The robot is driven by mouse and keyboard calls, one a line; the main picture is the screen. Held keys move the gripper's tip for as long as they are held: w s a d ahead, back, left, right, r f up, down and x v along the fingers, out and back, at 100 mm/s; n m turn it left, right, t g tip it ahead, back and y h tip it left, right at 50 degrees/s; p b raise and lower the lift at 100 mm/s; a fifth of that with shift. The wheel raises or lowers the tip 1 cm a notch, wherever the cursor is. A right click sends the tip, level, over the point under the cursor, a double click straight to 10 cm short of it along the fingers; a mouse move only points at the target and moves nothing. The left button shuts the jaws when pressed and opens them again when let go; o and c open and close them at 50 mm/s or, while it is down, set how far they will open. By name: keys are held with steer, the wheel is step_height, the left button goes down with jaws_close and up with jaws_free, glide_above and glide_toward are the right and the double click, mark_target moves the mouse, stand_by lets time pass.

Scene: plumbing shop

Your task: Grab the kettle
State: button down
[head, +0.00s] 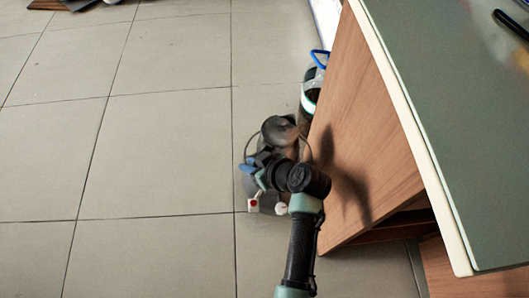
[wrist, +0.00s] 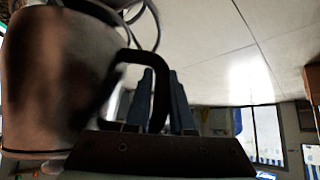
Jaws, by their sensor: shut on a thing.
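The kettle (head: 281,130) shows in the head view beside the wooden side of the counter, partly hidden behind my arm. In the wrist view the kettle (wrist: 50,80) fills the left side, with a brownish, blurred body and a dark curved handle (wrist: 163,88). My gripper (head: 250,166) is at the kettle's near left side in the head view. In the wrist view the blue fingers of my gripper (wrist: 160,74) stand on both sides of the handle and are shut on it. My arm hides much of the kettle's lower part, so I cannot tell whether it touches the floor.
A counter (head: 455,110) with a green top and pale edge stands at the right, above a wooden panel (head: 365,140). A dark bottle-like thing with a blue loop (head: 313,85) is just behind the kettle, by the panel. The tiled floor (head: 150,150) at the left is clear.

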steer(key=shift+r, duration=0.25)
